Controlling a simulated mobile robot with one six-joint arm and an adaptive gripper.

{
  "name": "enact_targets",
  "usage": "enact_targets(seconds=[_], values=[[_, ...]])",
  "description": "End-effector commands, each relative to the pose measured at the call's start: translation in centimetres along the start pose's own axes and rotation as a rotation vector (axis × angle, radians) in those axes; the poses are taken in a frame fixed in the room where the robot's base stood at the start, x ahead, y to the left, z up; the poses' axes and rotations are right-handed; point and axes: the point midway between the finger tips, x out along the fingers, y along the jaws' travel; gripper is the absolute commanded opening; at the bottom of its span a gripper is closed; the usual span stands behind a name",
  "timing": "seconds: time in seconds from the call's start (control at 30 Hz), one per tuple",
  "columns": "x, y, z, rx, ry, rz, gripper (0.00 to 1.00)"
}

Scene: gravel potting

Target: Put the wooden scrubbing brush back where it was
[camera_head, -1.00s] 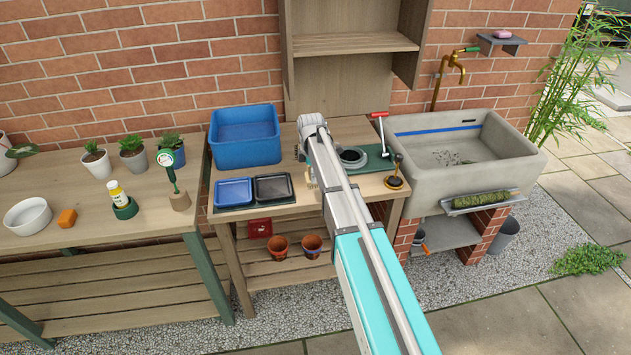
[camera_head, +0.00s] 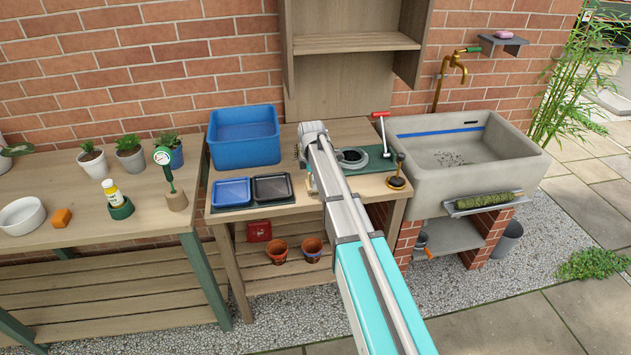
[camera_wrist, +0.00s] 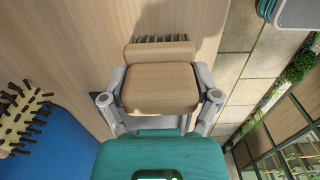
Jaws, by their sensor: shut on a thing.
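The wooden scrubbing brush (camera_wrist: 160,90) is a pale wooden block between the fingers of my gripper (camera_wrist: 160,98) in the wrist view. My gripper is shut on it from both sides. A narrower wooden strip with dark bristles shows just beyond the block; I cannot tell whether it is part of the same piece. In the head view my gripper is over the middle bench (camera_head: 240,222), between the trays and the green mat. My arm hides most of the brush there, and I cannot tell whether it touches the bench.
A pale piece with dark bristles (camera_wrist: 22,118) lies left in the wrist view, by a blue surface. A blue tub (camera_head: 245,150), blue tray (camera_head: 232,192) and black tray (camera_head: 272,188) stand left of my arm. The green mat (camera_head: 383,163) and stone sink (camera_head: 425,182) are to the right.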

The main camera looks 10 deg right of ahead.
Motion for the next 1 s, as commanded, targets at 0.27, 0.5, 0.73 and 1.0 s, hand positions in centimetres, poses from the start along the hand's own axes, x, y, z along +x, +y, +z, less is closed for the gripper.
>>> enact_targets(seconds=[0.27, 0.5, 0.73, 1.0], values=[[0.3, 0.0, 0.0, 0.000, 0.000, 0.000, 1.00], [0.3, 0.0, 0.0, 0.000, 0.000, 0.000, 1.00], [0.2, 0.0, 0.0, 0.000, 0.000, 0.000, 1.00], [-0.7, 0.0, 0.0, 0.000, 0.000, 0.000, 1.00]])
